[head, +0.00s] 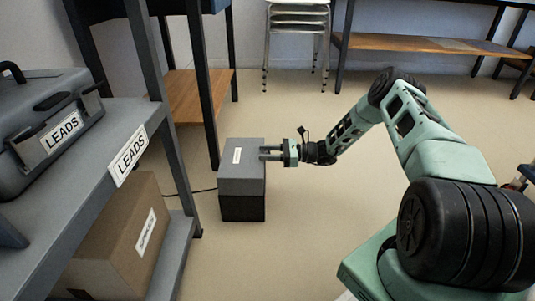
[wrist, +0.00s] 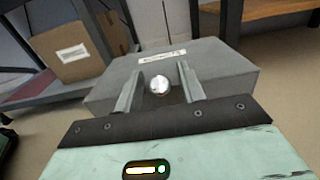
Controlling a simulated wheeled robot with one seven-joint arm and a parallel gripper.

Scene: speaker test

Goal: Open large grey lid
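The large grey lid (head: 241,180) sits flat on a black box (head: 242,208) on the floor and looks closed. A white label is on its top. My gripper (head: 262,153) is at the lid's right side in the head view, pointing left, its fingertips at the edge. In the wrist view the grey lid (wrist: 225,65) fills the middle. The two fingers of my gripper (wrist: 160,72) are apart, with a round shiny knob (wrist: 159,85) between them. Gaps show on both sides of the knob. Whether the fingers touch the lid is unclear.
A grey shelf (head: 103,150) with a grey LEADS case (head: 40,125) and a cardboard box (head: 125,240) stands on the left. A dark table leg (head: 203,100) rises just behind the lidded box. A thin cable runs beside it. The floor right of it is clear.

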